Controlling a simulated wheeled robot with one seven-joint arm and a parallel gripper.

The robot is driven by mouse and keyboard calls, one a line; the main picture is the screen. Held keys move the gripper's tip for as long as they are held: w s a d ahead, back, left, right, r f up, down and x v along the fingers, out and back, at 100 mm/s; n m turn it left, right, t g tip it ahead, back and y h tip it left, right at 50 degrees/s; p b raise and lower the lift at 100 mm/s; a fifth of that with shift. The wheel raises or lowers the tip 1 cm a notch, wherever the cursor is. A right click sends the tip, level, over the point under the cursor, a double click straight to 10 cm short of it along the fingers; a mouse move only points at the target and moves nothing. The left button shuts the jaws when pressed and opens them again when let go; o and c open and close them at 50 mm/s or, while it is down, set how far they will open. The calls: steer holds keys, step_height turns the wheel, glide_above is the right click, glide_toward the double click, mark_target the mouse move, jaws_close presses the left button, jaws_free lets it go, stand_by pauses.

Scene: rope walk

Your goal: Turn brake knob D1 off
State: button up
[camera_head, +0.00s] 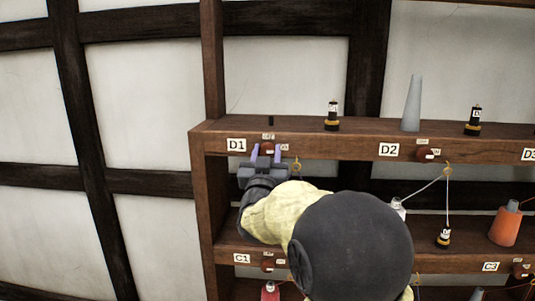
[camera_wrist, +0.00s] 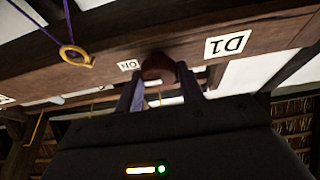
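Brake knob D1 (camera_head: 267,147) is a reddish-brown round knob on the front edge of the upper shelf, right of the D1 label (camera_head: 236,145). It also shows in the wrist view (camera_wrist: 158,67), with an ON label (camera_wrist: 128,65) beside it. Small tags sit above and right of it in the head view. My gripper (camera_head: 268,151) is at the shelf edge, its two purple fingers apart, one on each side of the knob. In the wrist view (camera_wrist: 160,88) the fingertips flank the knob; whether they touch it is unclear. The knob's pointing direction cannot be read.
A brass ring (camera_wrist: 75,56) on a purple thread hangs close beside the knob. Knob D2 (camera_head: 427,154) is farther right on the same shelf edge. Black bobbins (camera_head: 332,116) and a grey cone (camera_head: 412,104) stand on top. Knob C1 (camera_head: 267,265) is below.

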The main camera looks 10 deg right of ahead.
steer(key=shift+f+n+b, duration=0.1)
steer(key=shift+n+b, duration=0.3)
steer(key=shift+n, duration=0.1)
steer(key=shift+n+y+b, duration=0.5)
steer(key=shift+n+y, duration=0.1)
steer(key=shift+n, duration=0.2)
steer(key=n+y+b, duration=0.1)
steer(key=n, duration=0.2)
steer(key=n+y+b, duration=0.2)
steer(key=shift+d+n, duration=0.1)
steer(key=shift+n, duration=0.3)
steer(key=n+y+b, duration=0.1)
steer(key=n, duration=0.3)
steer(key=n+g+y+b, duration=0.1)
steer(key=n+y+b, duration=0.1)
steer(key=n, duration=0.2)
steer(key=shift+y, duration=0.3)
steer(key=n, duration=0.2)
steer(key=n+g, duration=0.1)
steer(key=shift+r+n+y, duration=0.3)
steer(key=shift+n, duration=0.1)
steer(key=shift+n+g+p, duration=0.7)
steer(key=shift+n+p, duration=0.1)
steer(key=shift+n, duration=0.3)
steer(key=shift+f, duration=0.1)
